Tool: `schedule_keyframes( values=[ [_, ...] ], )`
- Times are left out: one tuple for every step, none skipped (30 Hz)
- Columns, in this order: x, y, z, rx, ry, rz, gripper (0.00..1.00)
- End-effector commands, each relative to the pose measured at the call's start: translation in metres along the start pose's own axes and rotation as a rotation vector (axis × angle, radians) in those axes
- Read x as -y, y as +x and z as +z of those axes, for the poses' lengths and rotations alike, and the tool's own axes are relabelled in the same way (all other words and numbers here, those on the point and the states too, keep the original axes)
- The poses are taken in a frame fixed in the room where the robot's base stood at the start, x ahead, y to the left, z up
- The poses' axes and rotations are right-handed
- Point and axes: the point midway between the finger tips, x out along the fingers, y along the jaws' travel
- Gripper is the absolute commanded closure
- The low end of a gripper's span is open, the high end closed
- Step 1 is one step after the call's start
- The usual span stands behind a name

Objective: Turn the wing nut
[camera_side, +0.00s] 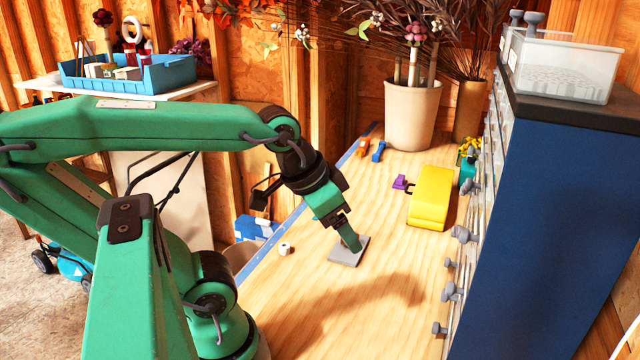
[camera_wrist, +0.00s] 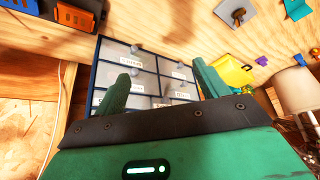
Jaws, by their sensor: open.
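A flat grey plate (camera_side: 345,254) lies on the wooden bench in the side view, with the end of my gripper (camera_side: 352,242) over it. I cannot make out a wing nut there; the gripper covers part of the plate.
A blue drawer cabinet (camera_side: 560,220) with grey knobs borders the bench at right. A yellow block (camera_side: 431,198), a purple piece (camera_side: 400,182) and a plant pot (camera_side: 411,115) stand farther back. A small white ring (camera_side: 286,249) lies left of the plate. The front bench is clear.

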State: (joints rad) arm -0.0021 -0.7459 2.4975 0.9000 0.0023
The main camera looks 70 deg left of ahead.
Motion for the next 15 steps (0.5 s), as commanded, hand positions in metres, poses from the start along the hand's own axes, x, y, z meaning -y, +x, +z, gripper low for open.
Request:
schedule_keyframes(
  values=[
    [0.001,0.001,-0.001,0.003,0.0,-0.002,0.37],
    [0.002,0.001,-0.002,0.006,0.0,-0.003,0.43],
    [0.003,0.002,-0.004,0.01,0.0,-0.006,0.51],
    [0.004,0.002,-0.005,0.015,0.0,-0.008,0.57],
    [0.005,0.003,-0.007,0.02,0.0,-0.01,0.59],
    [0.007,0.005,-0.01,0.028,0.001,-0.013,0.59],
    [0.009,0.006,-0.013,0.034,0.002,-0.016,0.59],
    [0.011,0.007,-0.015,0.041,0.003,-0.02,0.59],
    [0.014,0.009,-0.019,0.052,0.003,-0.024,0.59],
    [0.017,0.011,-0.022,0.061,0.005,-0.028,0.59],
    [0.02,0.013,-0.025,0.069,0.006,-0.031,0.59],
    [0.024,0.017,-0.029,0.082,0.007,-0.036,0.59],
    [0.027,0.019,-0.033,0.092,0.009,-0.039,0.59],
    [0.03,0.022,-0.036,0.103,0.009,-0.042,0.59],
    [0.035,0.025,-0.041,0.116,0.011,-0.046,0.59]
  ],
)
